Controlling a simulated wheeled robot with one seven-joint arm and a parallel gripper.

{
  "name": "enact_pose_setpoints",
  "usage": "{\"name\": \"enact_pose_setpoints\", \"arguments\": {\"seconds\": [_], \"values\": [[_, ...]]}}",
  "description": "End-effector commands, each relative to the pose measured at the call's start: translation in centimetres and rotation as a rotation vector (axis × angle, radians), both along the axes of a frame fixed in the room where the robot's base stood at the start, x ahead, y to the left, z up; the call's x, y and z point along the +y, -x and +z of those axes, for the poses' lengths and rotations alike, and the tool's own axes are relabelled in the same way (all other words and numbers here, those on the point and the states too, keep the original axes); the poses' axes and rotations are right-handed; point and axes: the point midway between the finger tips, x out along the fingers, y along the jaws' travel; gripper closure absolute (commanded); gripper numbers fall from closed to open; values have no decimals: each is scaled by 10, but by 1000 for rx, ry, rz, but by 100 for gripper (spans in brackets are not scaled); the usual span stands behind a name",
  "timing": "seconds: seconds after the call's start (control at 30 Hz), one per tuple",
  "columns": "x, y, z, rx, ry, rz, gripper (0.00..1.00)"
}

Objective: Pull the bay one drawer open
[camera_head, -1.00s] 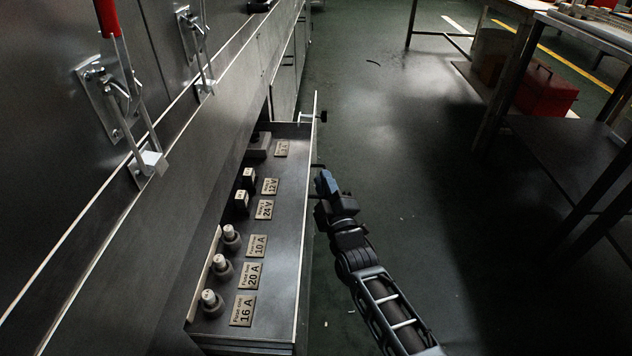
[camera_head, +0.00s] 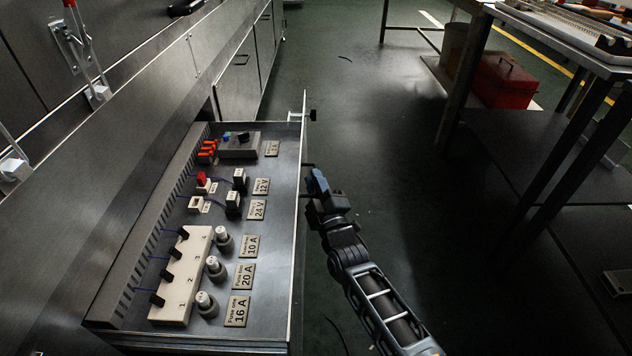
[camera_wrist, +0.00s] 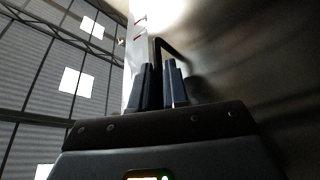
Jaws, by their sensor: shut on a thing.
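The bay one drawer (camera_head: 262,305) stands pulled out from the dark metal cabinet at left in the head view. Inside it are labelled fuse holders, a white numbered block (camera_head: 186,282), relays and blue wires. My gripper (camera_head: 316,182) is at the outer side of the drawer's front panel (camera_head: 301,150). In the wrist view the two fingers (camera_wrist: 162,88) are close together on a dark bar handle (camera_wrist: 170,48). The fingers hide part of the handle.
A dark knob (camera_head: 312,115) sticks out near the panel's far end. A metal bench (camera_head: 575,60) with a red toolbox (camera_head: 503,82) under it stands at right. Open floor (camera_head: 385,130) lies between the bench and the drawer.

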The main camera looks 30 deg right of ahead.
Motion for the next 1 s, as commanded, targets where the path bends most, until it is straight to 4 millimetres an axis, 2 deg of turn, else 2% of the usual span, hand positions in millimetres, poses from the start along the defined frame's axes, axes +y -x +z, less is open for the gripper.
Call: {"name": "enact_pose_setpoints", "arguments": {"seconds": [0.27,0.3,0.33,0.63,0.77,1.0], "values": [[1,0,-2,3,1,1,100],[1,0,-2,3,1,1,83],[1,0,-1,3,1,1,80],[1,3,-1,2,1,1,79],[4,17,-3,5,1,1,79],[10,55,-11,5,1,1,79]]}}
